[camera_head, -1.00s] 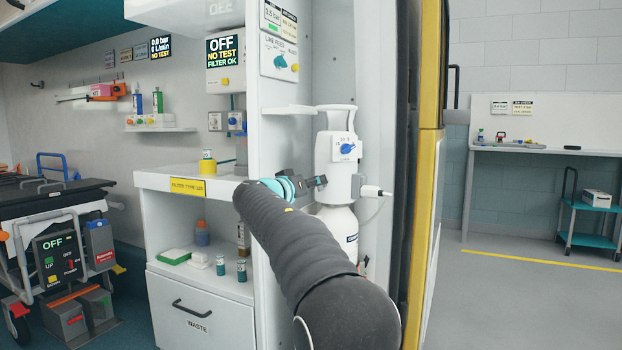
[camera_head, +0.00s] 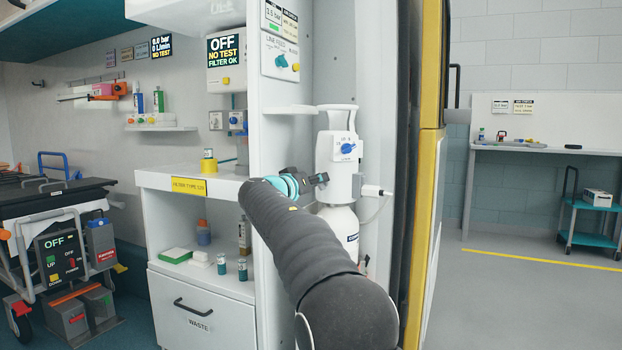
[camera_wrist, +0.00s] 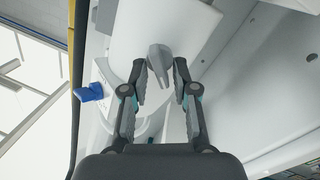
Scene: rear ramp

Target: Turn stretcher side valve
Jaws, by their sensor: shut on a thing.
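A white cylinder unit (camera_head: 338,217) stands in an upright bay at the middle of the head view, with a blue knob (camera_head: 347,148) on its front. In the wrist view a grey lever-shaped valve knob (camera_wrist: 160,62) projects from the unit's white side. In the head view my gripper (camera_head: 316,181) reaches the left side of the unit, and the grey knob cannot be made out there. The blue knob also shows in the wrist view (camera_wrist: 90,92), clear of the fingers.
A white cabinet (camera_head: 205,303) with a counter and shelf stands left of my arm. A stretcher (camera_head: 60,235) is at the far left. A yellow-edged door post (camera_head: 428,190) rises right of the unit. Open floor (camera_head: 520,300) lies to the right.

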